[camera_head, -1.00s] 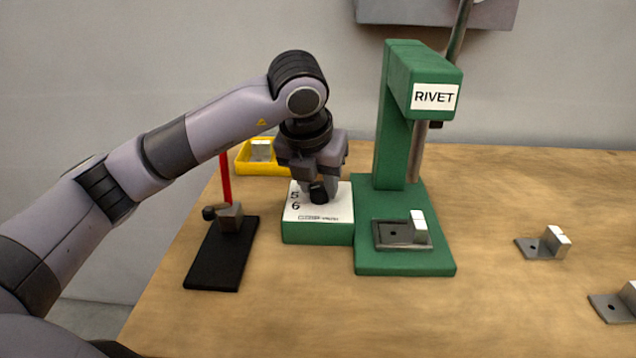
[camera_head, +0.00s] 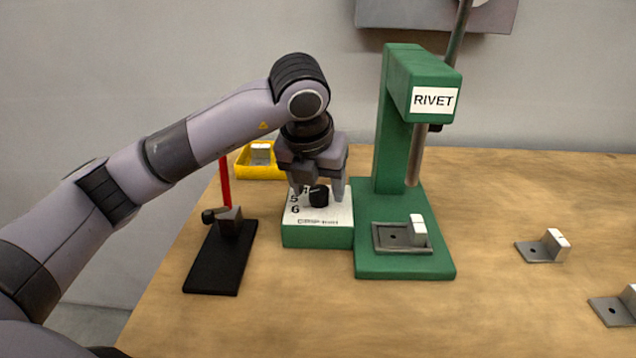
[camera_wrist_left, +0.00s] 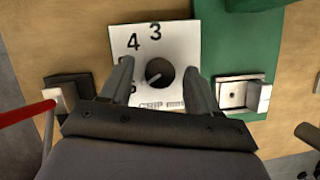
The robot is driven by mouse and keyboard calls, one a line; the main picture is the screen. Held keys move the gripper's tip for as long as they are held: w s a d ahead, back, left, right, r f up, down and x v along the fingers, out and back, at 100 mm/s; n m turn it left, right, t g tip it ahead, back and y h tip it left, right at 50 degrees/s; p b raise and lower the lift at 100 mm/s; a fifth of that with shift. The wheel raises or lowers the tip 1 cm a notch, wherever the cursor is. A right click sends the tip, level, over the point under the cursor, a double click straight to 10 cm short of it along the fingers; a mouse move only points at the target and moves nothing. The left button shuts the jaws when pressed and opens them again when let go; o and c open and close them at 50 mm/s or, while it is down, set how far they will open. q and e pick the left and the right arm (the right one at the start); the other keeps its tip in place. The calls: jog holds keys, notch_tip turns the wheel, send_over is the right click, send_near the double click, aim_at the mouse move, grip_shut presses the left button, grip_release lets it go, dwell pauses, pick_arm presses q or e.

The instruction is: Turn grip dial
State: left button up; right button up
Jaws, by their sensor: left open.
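The grip dial is a black round knob (camera_head: 319,195) on the white numbered top of a green box (camera_head: 318,235). In the left wrist view the knob (camera_wrist_left: 160,73) has a pale pointer line aimed toward the lower left. Digits 3 and 4 show above it there, and 5 and 6 show in the head view. My left gripper (camera_head: 319,190) is open above the box, its fingers pointing down. In the wrist view its fingers (camera_wrist_left: 160,85) stand on either side of the knob, with gaps between. My right gripper is not in view.
A green rivet press (camera_head: 390,125) stands right of the box, with a bracket (camera_head: 418,232) in its nest. A black stand (camera_head: 220,262) with a red lever (camera_head: 225,182) is at left. A yellow bin (camera_head: 258,172) lies behind. Loose brackets (camera_head: 545,247) lie at right.

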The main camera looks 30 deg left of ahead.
pick_arm(q)
jog(key=v, duration=0.7)
dwell(0.5)
